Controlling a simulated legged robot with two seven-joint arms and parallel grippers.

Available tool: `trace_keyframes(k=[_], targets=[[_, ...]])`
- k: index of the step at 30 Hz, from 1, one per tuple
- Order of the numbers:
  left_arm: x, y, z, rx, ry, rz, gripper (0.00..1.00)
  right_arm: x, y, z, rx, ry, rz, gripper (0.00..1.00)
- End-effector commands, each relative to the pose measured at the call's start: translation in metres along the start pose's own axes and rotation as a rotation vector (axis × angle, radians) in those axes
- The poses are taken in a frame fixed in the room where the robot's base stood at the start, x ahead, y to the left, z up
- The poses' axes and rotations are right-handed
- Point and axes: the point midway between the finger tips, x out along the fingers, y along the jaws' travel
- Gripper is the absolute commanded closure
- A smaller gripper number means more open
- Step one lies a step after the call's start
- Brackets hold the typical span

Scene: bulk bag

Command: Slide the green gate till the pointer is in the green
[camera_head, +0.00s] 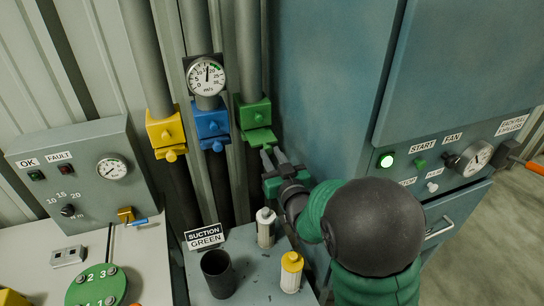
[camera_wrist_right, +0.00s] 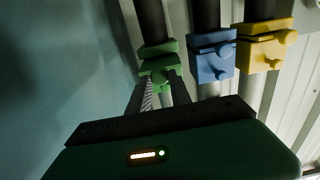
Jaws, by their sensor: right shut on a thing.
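The green gate (camera_head: 252,112) sits on the right-hand pipe, with its green plate and knob at its lower front. My right gripper (camera_head: 267,153) reaches it from below and is shut on the gate's lower part. In the right wrist view the two fingers stand either side of the green gate (camera_wrist_right: 158,68). The round m/s gauge (camera_head: 207,76) hangs above the blue gate. Its pointer stands nearly upright, and a green band shows at the upper right of the dial; the exact reading is too small to tell. My left gripper is not in view.
The blue gate (camera_head: 211,122) and yellow gate (camera_head: 165,130) are close on the left. A blue cabinet (camera_head: 322,100) stands close on the right. Below are a black cup (camera_head: 217,274), a white bottle (camera_head: 265,228), a yellow-capped bottle (camera_head: 291,271) and a "SUCTION GREEN" sign (camera_head: 205,236).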

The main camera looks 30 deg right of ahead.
Motion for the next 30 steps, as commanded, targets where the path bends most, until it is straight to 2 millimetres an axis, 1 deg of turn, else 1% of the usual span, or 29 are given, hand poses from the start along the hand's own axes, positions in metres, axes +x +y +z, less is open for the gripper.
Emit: trace_keyframes(k=[3,6,9,15,16,21,30], targets=[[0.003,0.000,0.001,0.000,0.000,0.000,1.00,0.003,0.000,0.004,-0.001,-0.006,-0.001,1.00],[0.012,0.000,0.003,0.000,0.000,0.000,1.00,0.014,-0.001,0.006,-0.001,-0.004,-0.002,1.00],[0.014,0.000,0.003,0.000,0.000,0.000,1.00,0.021,-0.001,0.004,-0.001,-0.006,-0.001,1.00],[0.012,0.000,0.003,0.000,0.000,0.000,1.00,0.021,-0.001,0.003,-0.001,-0.008,-0.001,1.00],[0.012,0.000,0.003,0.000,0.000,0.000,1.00,0.021,-0.001,0.003,-0.001,-0.008,-0.001,0.73],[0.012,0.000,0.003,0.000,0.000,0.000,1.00,0.021,-0.001,0.002,0.000,-0.005,-0.001,0.52],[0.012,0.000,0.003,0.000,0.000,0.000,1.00,0.021,0.000,0.001,0.000,-0.002,-0.001,0.52]])
